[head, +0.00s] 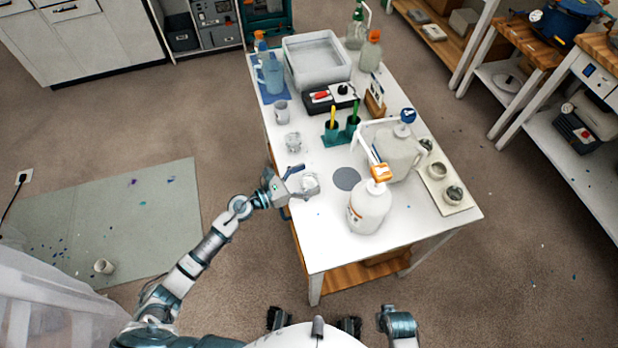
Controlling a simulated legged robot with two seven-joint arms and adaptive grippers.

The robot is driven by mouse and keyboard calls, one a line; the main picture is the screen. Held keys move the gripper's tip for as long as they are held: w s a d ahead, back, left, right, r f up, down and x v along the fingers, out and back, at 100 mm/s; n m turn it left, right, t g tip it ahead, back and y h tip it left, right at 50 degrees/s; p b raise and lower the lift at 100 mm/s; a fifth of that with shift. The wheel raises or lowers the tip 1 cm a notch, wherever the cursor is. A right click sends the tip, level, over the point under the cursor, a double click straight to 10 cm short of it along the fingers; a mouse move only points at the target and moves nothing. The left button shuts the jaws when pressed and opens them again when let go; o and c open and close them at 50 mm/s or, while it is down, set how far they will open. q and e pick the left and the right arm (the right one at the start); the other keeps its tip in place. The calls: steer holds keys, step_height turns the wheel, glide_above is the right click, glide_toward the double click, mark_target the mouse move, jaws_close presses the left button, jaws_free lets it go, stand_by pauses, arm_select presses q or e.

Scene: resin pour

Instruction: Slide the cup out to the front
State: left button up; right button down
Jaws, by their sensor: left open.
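A clear cup (310,185) stands near the left edge of the white-topped table (340,245). My left gripper (294,183) reaches in over that edge from the left, low above the tabletop. It is open, with its fingers right at the left side of the cup. I cannot tell whether they touch it. A second clear cup (293,142) stands farther back.
A large white jug (369,208) with an orange cap stands right of the cup, and a translucent jug (398,152) behind it. A grey disc (346,179) lies between cup and jugs. A teal holder (341,132) is behind. The table's front left is clear.

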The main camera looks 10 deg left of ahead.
arm_select(q)
steer(key=shift+a, duration=0.15)
steer(key=shift+s+a, duration=0.2)
steer(key=shift+a, duration=0.1)
steer(key=v, duration=1.1)
steer(key=shift+d, duration=0.2)
